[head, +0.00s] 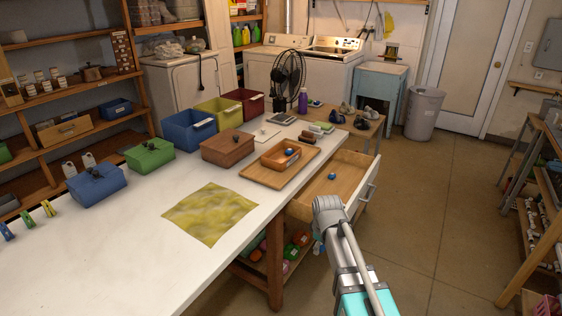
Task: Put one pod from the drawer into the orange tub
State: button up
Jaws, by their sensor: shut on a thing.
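The orange tub (270,162) stands on a wooden tray at the right end of the white table. One small blue pod (289,152) shows in it. The drawer (352,172) under the table is pulled open to the right. Another blue pod (332,176) lies on its wooden floor. My grey and teal arm rises from the bottom edge, and its grey rounded joint stands in front of the drawer's near corner. My gripper's fingers cannot be made out, and whatever they hold is hidden. Part of the drawer front is hidden by the arm.
The wooden tray (250,178) lies under the tub. A brown box (228,147), green, yellow, red and blue bins and a yellow cloth (211,212) share the table. A black fan (289,80) stands behind.

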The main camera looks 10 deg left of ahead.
aim_at(282, 156)
jog(key=z, duration=0.45)
jog(key=i, duration=1.1)
jog(key=u, duration=1.1)
